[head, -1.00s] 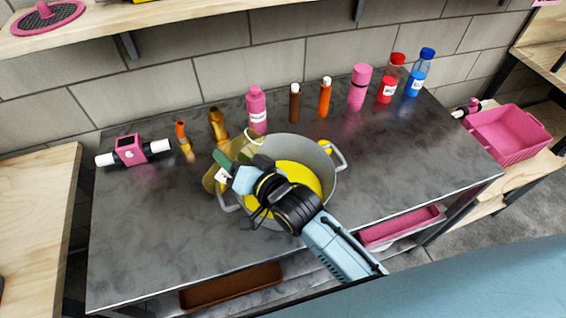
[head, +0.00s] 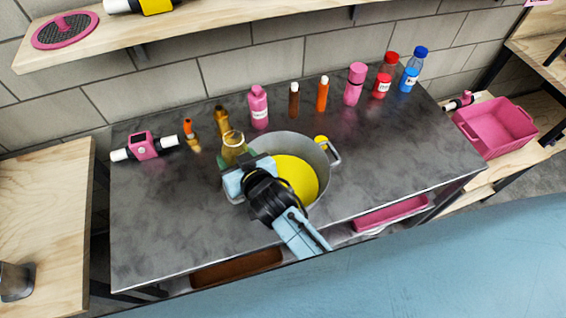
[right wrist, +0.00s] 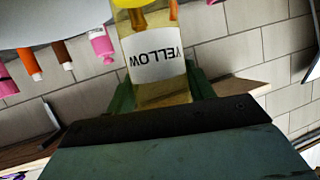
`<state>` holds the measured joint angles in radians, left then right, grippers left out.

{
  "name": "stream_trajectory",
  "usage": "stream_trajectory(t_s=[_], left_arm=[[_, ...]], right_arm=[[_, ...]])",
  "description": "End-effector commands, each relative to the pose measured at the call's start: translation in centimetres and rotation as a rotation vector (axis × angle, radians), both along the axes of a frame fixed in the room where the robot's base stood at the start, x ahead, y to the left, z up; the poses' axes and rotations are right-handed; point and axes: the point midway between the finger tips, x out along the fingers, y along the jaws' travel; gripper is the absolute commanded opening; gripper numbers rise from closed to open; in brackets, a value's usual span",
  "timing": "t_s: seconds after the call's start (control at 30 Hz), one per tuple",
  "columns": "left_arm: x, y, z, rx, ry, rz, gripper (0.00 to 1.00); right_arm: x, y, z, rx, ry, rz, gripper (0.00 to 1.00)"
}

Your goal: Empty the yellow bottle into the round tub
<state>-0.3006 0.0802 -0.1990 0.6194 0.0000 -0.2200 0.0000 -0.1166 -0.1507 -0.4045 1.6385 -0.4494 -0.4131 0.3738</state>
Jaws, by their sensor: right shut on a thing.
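The yellow bottle (head: 233,149) is see-through and pale yellow, with an open mouth, and stands about upright in the head view. In the right wrist view its label (right wrist: 153,54) reads YELLOW. My right gripper (head: 246,170) is shut on the bottle at the left side of the round tub; its green fingers (right wrist: 200,88) flank the bottle in the wrist view. The round grey tub (head: 327,190) holds bright yellow liquid (head: 299,178), and my right arm hides its front left part. I cannot tell how much liquid is left in the bottle. My left gripper is not in view.
A pink bottle (head: 259,108), brown bottle (head: 294,101), orange bottle (head: 323,96) and several others stand along the back. A yellow cap (head: 321,140) is by the tub's back rim. A pink-and-white device (head: 143,146) lies at the left. The front-left tabletop is clear.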

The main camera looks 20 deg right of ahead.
Motion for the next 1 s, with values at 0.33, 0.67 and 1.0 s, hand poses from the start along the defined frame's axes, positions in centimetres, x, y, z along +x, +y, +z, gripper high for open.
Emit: stream_trajectory(t_s=[0.33,0.67,1.0], left_arm=[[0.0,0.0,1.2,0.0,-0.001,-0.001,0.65],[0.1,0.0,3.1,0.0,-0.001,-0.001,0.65],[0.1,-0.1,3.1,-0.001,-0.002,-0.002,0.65]], right_arm=[[0.0,0.0,0.9,-0.083,-0.008,0.0,0.22],[0.0,0.0,4.5,-0.081,-0.01,0.0,0.22],[0.0,0.0,4.8,-0.082,-0.008,0.0,0.22]])
